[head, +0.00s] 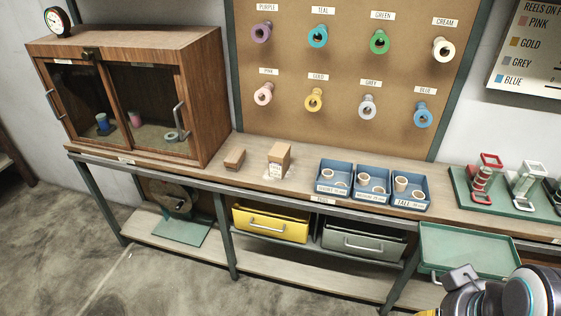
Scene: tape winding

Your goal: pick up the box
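A tan upright box (279,161) stands on the wooden bench top, left of the blue trays, with a pale label or paper at its lower front. A smaller, low brown block (235,158) lies on the bench to its left, apart from it. The end part of my arm shows at the bottom right corner, cut off by the picture edge. It is far to the right of and nearer than the box. Its fingers cannot be made out, so I cannot see whether it is open or holds anything.
A wooden cabinet (198,83) with closed glass doors stands left. Three blue trays (334,190) with rings stand right of the box. A pegboard (345,85) with tape reels rises behind. Red (482,178) and white stands are further right. A green tray (468,250) is low in front.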

